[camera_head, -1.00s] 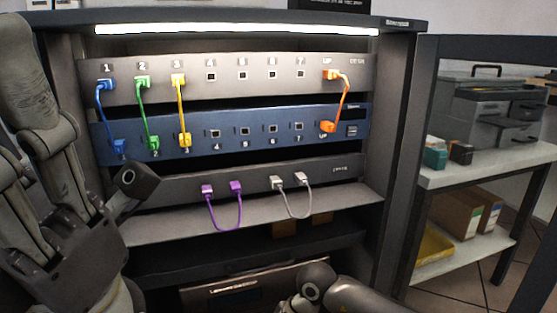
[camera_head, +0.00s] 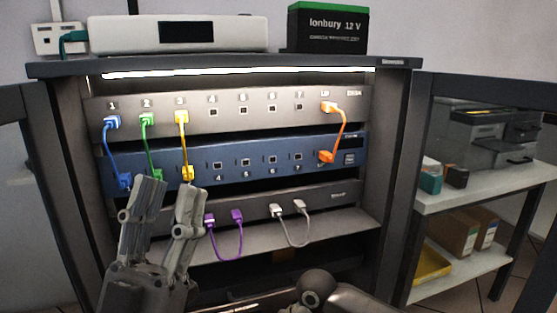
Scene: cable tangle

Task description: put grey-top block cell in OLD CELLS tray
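I see no grey-top block cell in this view. A black block with a green top (camera_head: 327,28), marked "Ionbury 12 V", stands upright on top of the cabinet (camera_head: 225,67). No tray with a readable OLD CELLS label shows. A yellow tray (camera_head: 431,268) lies on the low shelf at the right, but I cannot read a label on it. My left gripper (camera_head: 168,192) is open and empty, fingers pointing up, in front of the lower left of the rack. My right arm shows at the bottom edge; its gripper is out of view.
Blue, green, yellow and orange cables link the two upper panels (camera_head: 262,108). Purple (camera_head: 226,254) and grey (camera_head: 292,242) cables loop from the lowest panel. A white device (camera_head: 180,36) sits left of the green-top block. Side shelves (camera_head: 470,190) hold boxes and a dark case.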

